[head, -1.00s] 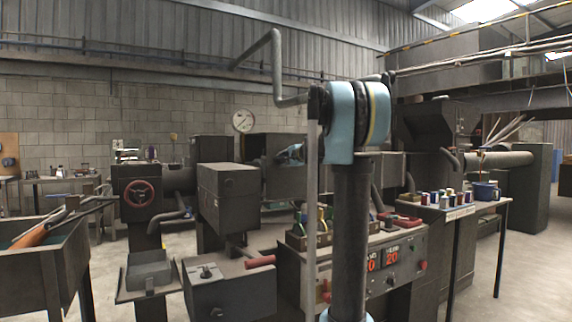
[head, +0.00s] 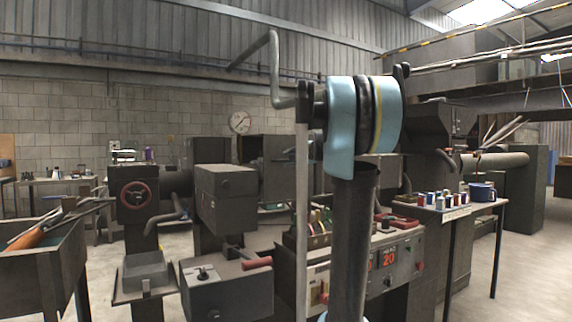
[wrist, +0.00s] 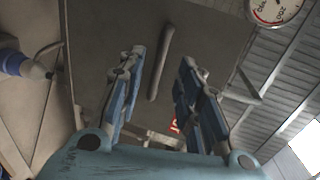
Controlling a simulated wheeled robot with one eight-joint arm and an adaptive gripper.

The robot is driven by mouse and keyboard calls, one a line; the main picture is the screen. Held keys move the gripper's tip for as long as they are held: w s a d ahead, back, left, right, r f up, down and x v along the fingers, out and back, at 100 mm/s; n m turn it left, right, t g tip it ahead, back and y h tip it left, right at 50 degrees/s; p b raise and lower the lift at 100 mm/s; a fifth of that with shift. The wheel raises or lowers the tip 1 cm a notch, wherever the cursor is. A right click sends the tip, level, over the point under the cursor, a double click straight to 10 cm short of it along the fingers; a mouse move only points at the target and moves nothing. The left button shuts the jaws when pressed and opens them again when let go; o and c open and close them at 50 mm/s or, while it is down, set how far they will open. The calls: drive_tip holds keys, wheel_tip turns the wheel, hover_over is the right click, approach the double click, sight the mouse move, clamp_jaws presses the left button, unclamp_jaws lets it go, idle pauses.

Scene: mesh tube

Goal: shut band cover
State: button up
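In the wrist view, my gripper (wrist: 163,62) is open, its two blue fingers spread apart. A broad dark panel with a straight bar handle (wrist: 161,62) fills the space beyond them. The bar appears between the fingertips, with neither finger closed on it; I cannot tell how far away it is. The panel looks like the band cover (wrist: 108,28), but no label confirms this. In the head view, my arm mostly hides the gripper. A dark upright panel (head: 274,148) stands behind the machine's grey box (head: 226,190); it may be the same cover, seemingly raised.
A handwheel unit (head: 138,194) stands left of the grey box. A red-handled lever (head: 257,263) sticks out low in front. The control panel (head: 385,262) and a side table with spools (head: 450,210) are at right. A wall gauge (wrist: 274,10) shows in the wrist view.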

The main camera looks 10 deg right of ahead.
drive_tip(key=shift+v, duration=1.2)
